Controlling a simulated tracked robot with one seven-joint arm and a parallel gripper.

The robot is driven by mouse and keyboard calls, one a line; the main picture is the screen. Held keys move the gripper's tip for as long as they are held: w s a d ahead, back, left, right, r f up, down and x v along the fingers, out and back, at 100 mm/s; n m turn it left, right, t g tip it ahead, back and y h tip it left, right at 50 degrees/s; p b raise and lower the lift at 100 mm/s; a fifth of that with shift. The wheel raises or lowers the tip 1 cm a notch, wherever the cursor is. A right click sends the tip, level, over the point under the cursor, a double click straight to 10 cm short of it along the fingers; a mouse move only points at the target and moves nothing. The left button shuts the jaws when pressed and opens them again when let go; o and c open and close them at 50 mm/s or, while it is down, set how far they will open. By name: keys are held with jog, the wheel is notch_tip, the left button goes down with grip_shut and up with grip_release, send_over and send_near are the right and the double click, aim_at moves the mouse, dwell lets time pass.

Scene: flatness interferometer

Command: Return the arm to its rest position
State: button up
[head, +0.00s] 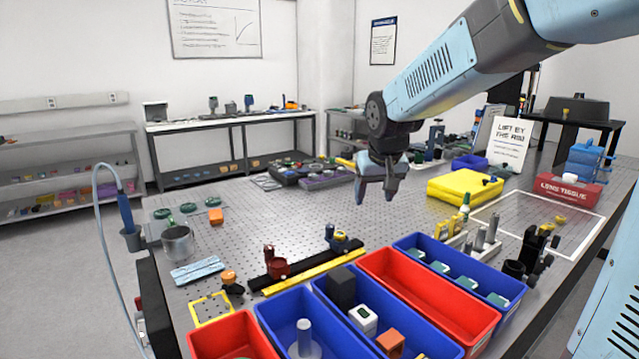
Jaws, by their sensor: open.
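My gripper (375,193) hangs at the end of my blue arm, pointing down above the middle of the perforated optical table (280,220). Its two fingers are apart and nothing shows between them. It is clear of the table surface, though the exact height is hard to tell. The arm reaches in from the upper right, with its forearm (435,75) sloping down to the left.
Red and blue bins (430,298) stand along the near edge, some holding parts. A black rail (310,262) with mounts lies behind them. The table centre-left is mostly clear.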

jog(key=s+d+m, duration=0.1)
jog(key=s+d, duration=0.4)
jog(key=s, duration=0.7)
jog(key=s+d+r, duration=0.1)
jog(key=s+d, duration=0.4)
jog(key=s, duration=0.7)
jog(key=shift+d+r+m+t, duration=0.15)
jog(key=shift+r+m+t, duration=0.15)
jog(key=shift+m, duration=0.1)
